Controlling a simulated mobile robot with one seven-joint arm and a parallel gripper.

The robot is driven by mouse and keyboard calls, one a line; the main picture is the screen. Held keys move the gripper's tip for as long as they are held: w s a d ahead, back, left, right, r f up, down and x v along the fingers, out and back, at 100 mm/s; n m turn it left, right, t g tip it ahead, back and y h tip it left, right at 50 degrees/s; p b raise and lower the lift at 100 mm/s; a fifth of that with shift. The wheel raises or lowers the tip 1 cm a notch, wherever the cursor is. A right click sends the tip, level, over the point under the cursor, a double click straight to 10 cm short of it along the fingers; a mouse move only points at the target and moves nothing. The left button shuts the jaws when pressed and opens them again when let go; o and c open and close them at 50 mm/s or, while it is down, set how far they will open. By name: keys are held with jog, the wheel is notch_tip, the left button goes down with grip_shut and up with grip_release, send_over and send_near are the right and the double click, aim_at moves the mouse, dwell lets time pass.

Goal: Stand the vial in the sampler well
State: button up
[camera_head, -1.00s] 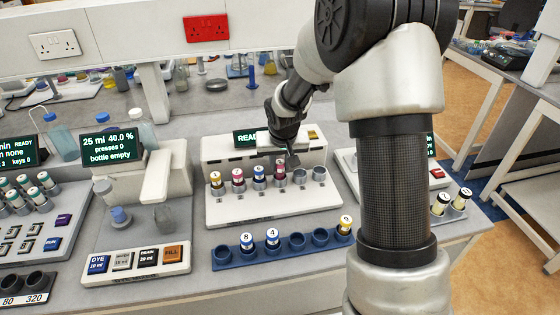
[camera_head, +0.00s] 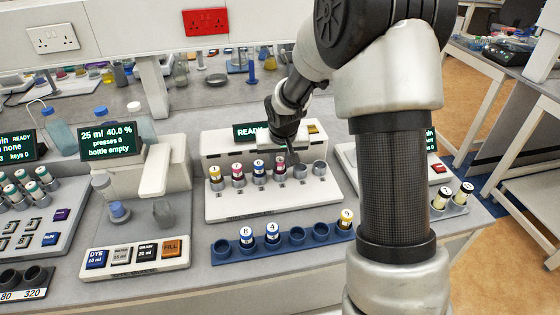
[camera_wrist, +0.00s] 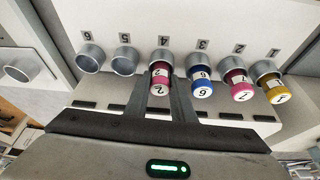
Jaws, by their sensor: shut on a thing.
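The sampler (camera_head: 270,205) stands at mid-table with a row of metal wells. My gripper (camera_wrist: 165,85) is shut on a pink-banded vial (camera_wrist: 159,82) with a white cap marked 2. The vial also shows in the head view (camera_head: 279,165). It is upright at well 4 (camera_wrist: 165,57), its lower part apparently in the well; I cannot tell whether it touches the bottom. Yellow (camera_wrist: 276,93), pink (camera_wrist: 241,89) and blue (camera_wrist: 202,87) vials stand in wells 1, 2 and 3. Wells 5 (camera_wrist: 125,60) and 6 (camera_wrist: 91,58) are empty.
A blue rack (camera_head: 222,250) in front of the sampler holds several vials and has empty holes. A filling station (camera_head: 137,258) stands to the left. Another device with two cream vials (camera_head: 440,199) is at the right. The neighbouring blue vial is close to my gripper.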

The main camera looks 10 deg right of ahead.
jog(key=shift+s+f+b, duration=0.35)
jog(key=shift+f+b, duration=0.1)
jog(key=shift+f, duration=0.25)
jog(key=o, duration=1)
jog(key=shift+o, duration=0.5)
jog(key=shift+r, duration=0.3)
jog(key=p+v, duration=0.1)
jog(key=v, duration=1.6)
jog(key=shift+w+r, duration=0.15)
jog(key=shift+r, duration=0.35)
jog(key=s+r+p, duration=0.2)
jog(key=s+r, duration=0.3)
jog(key=s, duration=0.7)
jog(key=s+r+t+p, duration=0.1)
jog(key=s+r+p, duration=0.2)
jog(key=s, duration=0.9)
notch_tip(320, 180, up, 2)
jog(key=shift+d+r+n, duration=0.2)
jog(key=shift+d+n, duration=0.1)
jog(key=shift+n, duration=0.1)
